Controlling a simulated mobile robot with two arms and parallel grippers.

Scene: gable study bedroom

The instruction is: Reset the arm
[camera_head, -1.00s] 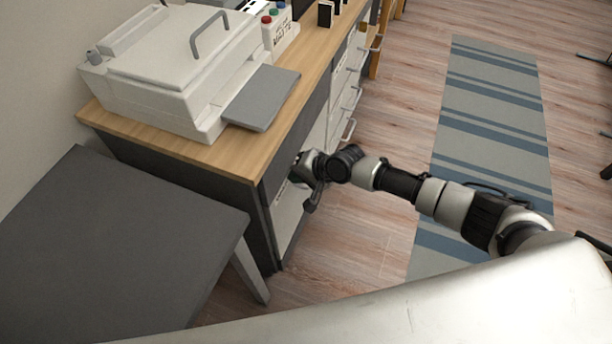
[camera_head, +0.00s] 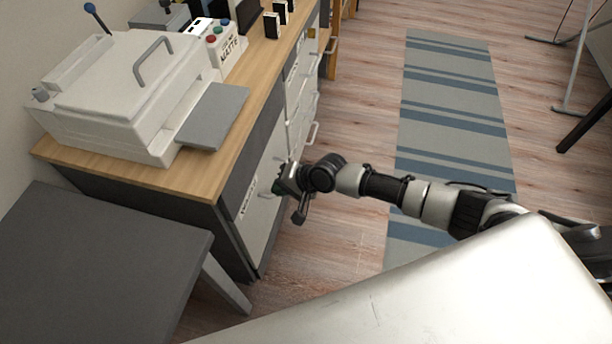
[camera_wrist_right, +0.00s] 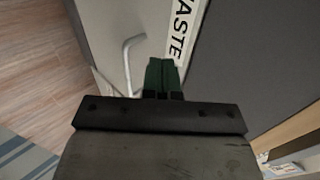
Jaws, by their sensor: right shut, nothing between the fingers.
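My right gripper (camera_head: 279,187) is at the end of my right arm, which comes in from the lower right in the head view. It is close to the front of the wooden-topped cabinet (camera_head: 232,160), below the counter edge. In the right wrist view its green fingers (camera_wrist_right: 161,76) are together with nothing between them. Beyond them are a grey drawer front (camera_wrist_right: 232,60), a white label strip (camera_wrist_right: 186,35) reading "ASTE" and a bar handle (camera_wrist_right: 128,60). I cannot tell whether the fingers touch the front. My left gripper is not in view.
A white machine (camera_head: 120,90) with a grey tray (camera_head: 213,115) stands on the counter. A dark grey table (camera_head: 90,265) is at the lower left. A striped rug (camera_head: 450,110) lies on the open wood floor to the right. A dark-legged stand (camera_head: 585,125) is at far right.

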